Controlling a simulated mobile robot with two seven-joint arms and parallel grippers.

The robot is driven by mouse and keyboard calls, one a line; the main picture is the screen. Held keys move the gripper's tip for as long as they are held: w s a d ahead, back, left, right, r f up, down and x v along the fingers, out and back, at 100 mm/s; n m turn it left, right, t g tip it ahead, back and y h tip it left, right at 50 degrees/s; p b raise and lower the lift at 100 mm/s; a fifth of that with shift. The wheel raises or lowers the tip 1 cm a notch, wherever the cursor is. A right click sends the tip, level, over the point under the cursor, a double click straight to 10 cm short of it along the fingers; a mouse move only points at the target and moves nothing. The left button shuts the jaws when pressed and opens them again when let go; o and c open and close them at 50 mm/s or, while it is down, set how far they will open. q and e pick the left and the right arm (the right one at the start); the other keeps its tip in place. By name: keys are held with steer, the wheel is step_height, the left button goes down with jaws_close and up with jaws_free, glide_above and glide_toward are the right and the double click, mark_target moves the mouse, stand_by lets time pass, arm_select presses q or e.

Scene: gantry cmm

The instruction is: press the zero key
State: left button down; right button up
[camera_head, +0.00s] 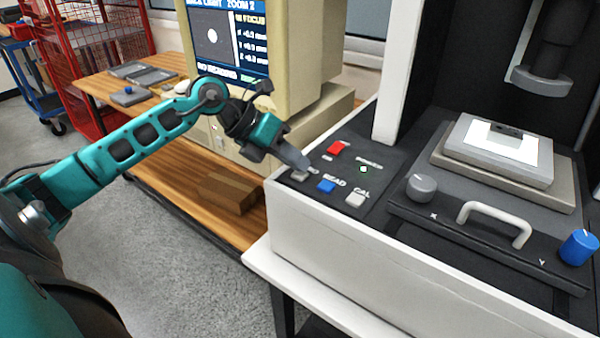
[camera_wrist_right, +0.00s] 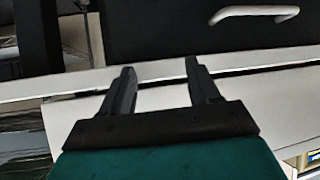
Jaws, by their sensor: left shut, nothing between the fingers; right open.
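The zero key (camera_head: 298,177) is a pale key at the left end of a front row on the dark panel of the white machine. Its label is mostly hidden behind my left gripper (camera_head: 304,165). That gripper is shut and empty, its tips pointing down right at the key. I cannot tell whether the tips touch it. The blue READ key (camera_head: 326,186) and pale CAL key (camera_head: 355,200) sit to its right. My right gripper (camera_wrist_right: 160,68) is open and empty in the right wrist view, in front of the machine's pale edge.
A red key (camera_head: 335,147) and a small green light (camera_head: 364,169) sit farther back on the panel. To the right are a grey knob (camera_head: 421,187), a white handle (camera_head: 496,218) and a blue knob (camera_head: 578,247). A monitor (camera_head: 229,42) stands behind my left arm.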

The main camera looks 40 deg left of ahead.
mark_target(294, 173)
arm_select(q)
steer(key=shift+f, duration=0.15)
stand_by(0.3)
steer(key=shift+r+p, duration=0.5)
steer(key=shift+r, duration=0.35)
steer(key=shift+r+p, duration=1.8)
steer(key=shift+r, duration=0.75)
steer(key=shift+s+f, duration=0.1)
